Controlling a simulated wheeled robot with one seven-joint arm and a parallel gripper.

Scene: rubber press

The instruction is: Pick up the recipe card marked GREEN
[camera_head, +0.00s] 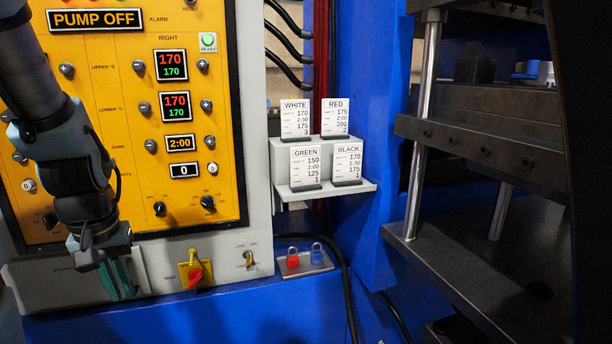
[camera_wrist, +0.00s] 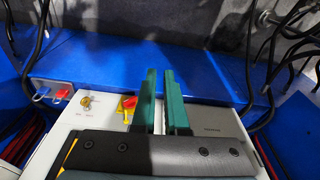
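The recipe card marked GREEN (camera_head: 306,166) stands upright in a dark base on the lower step of a small white rack, at its left. The card marked BLACK (camera_head: 347,162) stands to its right. The WHITE (camera_head: 295,118) and RED (camera_head: 335,117) cards stand on the upper step. My gripper (camera_head: 122,279) hangs at the lower left, in front of the control panel, well left of the cards. In the wrist view its two green fingers (camera_wrist: 163,105) are parallel with a narrow gap and nothing between them. No card shows in the wrist view.
The yellow control panel (camera_head: 120,110) with knobs and displays fills the left. The metal press (camera_head: 480,150) stands at the right.

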